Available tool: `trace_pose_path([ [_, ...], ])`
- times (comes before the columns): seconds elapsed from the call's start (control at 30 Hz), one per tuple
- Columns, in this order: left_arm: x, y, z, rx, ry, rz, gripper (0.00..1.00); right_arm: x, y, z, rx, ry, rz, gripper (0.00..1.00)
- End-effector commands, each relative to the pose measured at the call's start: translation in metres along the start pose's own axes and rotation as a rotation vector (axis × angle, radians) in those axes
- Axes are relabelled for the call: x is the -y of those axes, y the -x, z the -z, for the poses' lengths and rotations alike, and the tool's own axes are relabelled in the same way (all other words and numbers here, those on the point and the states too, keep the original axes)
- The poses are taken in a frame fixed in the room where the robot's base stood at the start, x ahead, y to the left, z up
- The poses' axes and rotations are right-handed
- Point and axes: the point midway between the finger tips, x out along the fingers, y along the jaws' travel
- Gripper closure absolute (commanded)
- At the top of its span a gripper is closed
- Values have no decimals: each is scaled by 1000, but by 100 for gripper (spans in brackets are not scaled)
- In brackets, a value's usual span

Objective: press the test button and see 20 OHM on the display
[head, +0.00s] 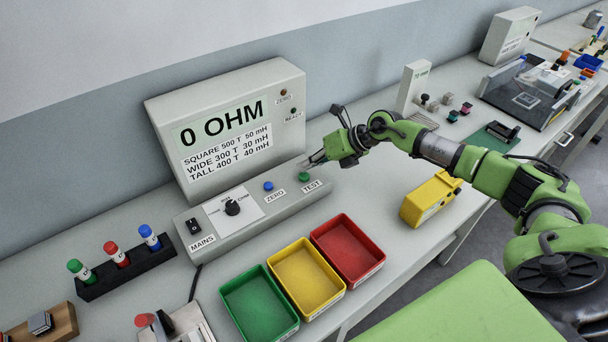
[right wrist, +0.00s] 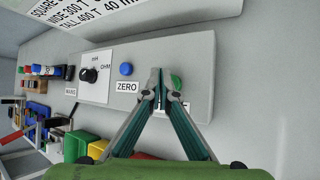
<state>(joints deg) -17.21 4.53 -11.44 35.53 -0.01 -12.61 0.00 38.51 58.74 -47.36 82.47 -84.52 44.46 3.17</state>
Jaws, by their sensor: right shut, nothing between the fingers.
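The meter's display (head: 222,124) reads "0 OHM" above printed lines for square, wide and tall. The green TEST button (head: 304,177) sits at the right end of the sloped control panel (head: 258,221); it also shows in the right wrist view (right wrist: 176,82). The blue ZERO button (head: 268,186) is to its left. My right gripper (head: 303,164) is shut and empty, its tips close to the TEST button. In the right wrist view its tips (right wrist: 158,78) lie between the two buttons, nearer the green one. Contact cannot be told. My left gripper is out of view.
A dial (head: 232,208) and the MAINS switch (head: 194,227) are on the panel's left. Green, yellow and red trays (head: 347,249) stand in front. A yellow block-like device (head: 430,199) lies right of them. A rack (head: 126,269) with coloured-capped items is at left.

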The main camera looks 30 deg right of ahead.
Motion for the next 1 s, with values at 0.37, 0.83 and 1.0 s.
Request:
trace_pose_path([
  [0.37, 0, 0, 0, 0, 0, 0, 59, 0, 0, 0, 0, 0, 0, 100],
  [0.83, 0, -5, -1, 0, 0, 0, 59, 4, -6, 4, 0, 0, 0, 100],
  [1.0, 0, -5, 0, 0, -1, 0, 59, 4, -6, 4, 0, 0, 0, 100],
])
